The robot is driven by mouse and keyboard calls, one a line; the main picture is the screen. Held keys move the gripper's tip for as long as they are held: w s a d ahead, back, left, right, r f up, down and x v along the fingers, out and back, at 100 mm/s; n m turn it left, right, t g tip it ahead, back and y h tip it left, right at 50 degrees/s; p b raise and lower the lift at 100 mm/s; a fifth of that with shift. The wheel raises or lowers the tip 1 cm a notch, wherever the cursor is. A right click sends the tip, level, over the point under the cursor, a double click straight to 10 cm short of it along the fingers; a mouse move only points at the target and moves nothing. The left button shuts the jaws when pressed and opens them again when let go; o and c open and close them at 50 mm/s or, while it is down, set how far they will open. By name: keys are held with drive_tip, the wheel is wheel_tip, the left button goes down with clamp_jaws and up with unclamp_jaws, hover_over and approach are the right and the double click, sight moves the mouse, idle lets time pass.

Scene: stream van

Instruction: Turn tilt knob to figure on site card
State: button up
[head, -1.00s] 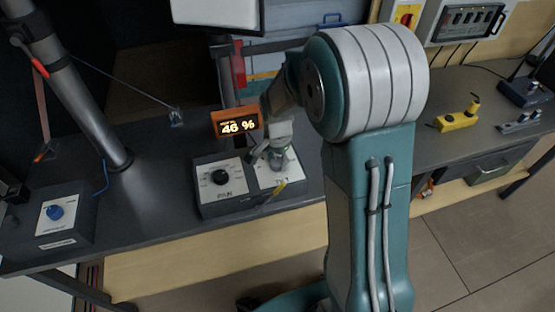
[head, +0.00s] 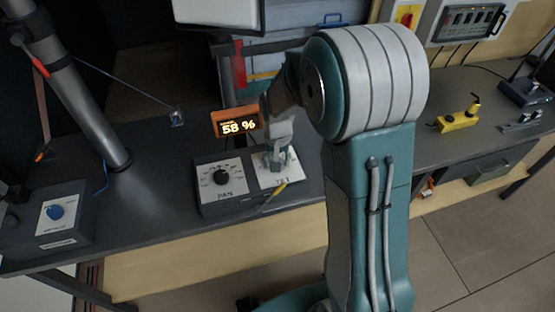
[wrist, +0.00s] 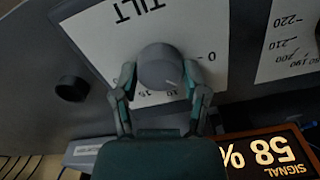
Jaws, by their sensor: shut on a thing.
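The tilt knob (wrist: 160,68) is a round grey knob with a light pointer line on a white panel marked TILT (wrist: 110,45). The wrist view shows it upside down, with a scale partly hidden by my fingers. My gripper (wrist: 159,80) is shut on the knob, one finger on each side. In the head view my gripper (head: 278,155) comes down on the right half of the control box (head: 235,205) and hides most of the knob. The orange signal display (head: 236,122) reads 58 %. I cannot make out a site card.
The black pan knob (head: 221,177) sits just left on the same box. A blue-knobbed box (head: 55,211) stands at the far left, near a grey mast (head: 85,95). A yellow device (head: 457,114) lies at the right. The bench between has free room.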

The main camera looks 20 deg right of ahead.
drive_tip(key=n, duration=0.3)
drive_tip(key=shift+n, duration=0.3)
drive_tip(key=shift+f+n, duration=0.1)
drive_tip(key=shift+n, duration=1.8)
drive_tip(key=shift+s, duration=0.1)
drive_tip(key=o, duration=1.1)
drive_tip(key=shift+o, duration=0.2)
wheel_tip(320, 180, up, 12)
drive_tip(key=shift+a, duration=0.1)
